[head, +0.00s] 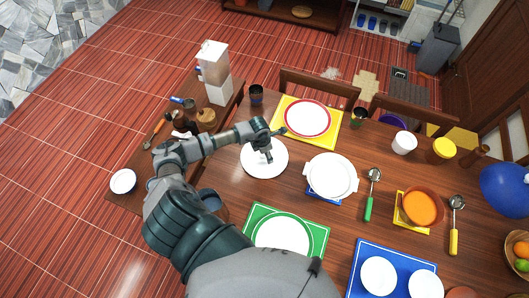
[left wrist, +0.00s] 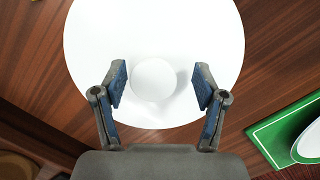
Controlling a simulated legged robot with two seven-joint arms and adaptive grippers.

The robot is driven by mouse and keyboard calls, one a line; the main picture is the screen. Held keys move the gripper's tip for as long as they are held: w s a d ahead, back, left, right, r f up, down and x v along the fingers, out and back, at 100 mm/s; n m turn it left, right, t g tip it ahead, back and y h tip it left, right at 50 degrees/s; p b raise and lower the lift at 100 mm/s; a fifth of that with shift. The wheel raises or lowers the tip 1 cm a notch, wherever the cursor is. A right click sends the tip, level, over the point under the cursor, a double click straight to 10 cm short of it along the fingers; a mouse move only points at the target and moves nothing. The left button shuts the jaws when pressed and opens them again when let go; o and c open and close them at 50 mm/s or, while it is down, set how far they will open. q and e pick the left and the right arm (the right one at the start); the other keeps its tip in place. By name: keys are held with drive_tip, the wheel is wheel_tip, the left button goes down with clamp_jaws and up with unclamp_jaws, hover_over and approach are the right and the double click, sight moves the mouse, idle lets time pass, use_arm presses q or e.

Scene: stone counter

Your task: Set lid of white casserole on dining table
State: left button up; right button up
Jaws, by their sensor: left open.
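The white round lid (head: 262,170) lies on the wooden dining table (head: 226,163), to the left of the white casserole (head: 331,175). The casserole has side handles and stands on a blue mat. My left gripper (head: 268,154) is directly over the lid. In the left wrist view the lid (left wrist: 150,25) fills the upper middle, and its round knob (left wrist: 153,80) sits between the two open fingers, with a gap to each. My left gripper (left wrist: 160,84) holds nothing. My right gripper is not in view.
A red-rimmed plate (head: 307,119) on a yellow mat lies behind the lid, and a white plate (head: 282,236) on a green mat (head: 318,235) in front. A green-handled ladle (head: 369,200) and an orange-filled pot (head: 420,207) lie right of the casserole.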

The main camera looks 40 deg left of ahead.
use_arm(q)
drive_tip(key=r, duration=0.5)
drive_tip(key=shift+s+a+r, duration=0.2)
drive_tip(key=shift+s+r, duration=0.1)
drive_tip(key=shift+s+a+r+b, duration=0.1)
drive_tip(key=shift+s+a+r, duration=0.05)
drive_tip(key=shift+r, duration=0.8)
drive_tip(key=shift+s+a+r+b, duration=0.1)
drive_tip(key=shift+s+r+b, duration=0.05)
drive_tip(key=shift+r, duration=0.8)
drive_tip(key=shift+s+a+r+b, duration=0.1)
drive_tip(key=shift+s+a+r, duration=0.05)
drive_tip(key=shift+r, duration=0.8)
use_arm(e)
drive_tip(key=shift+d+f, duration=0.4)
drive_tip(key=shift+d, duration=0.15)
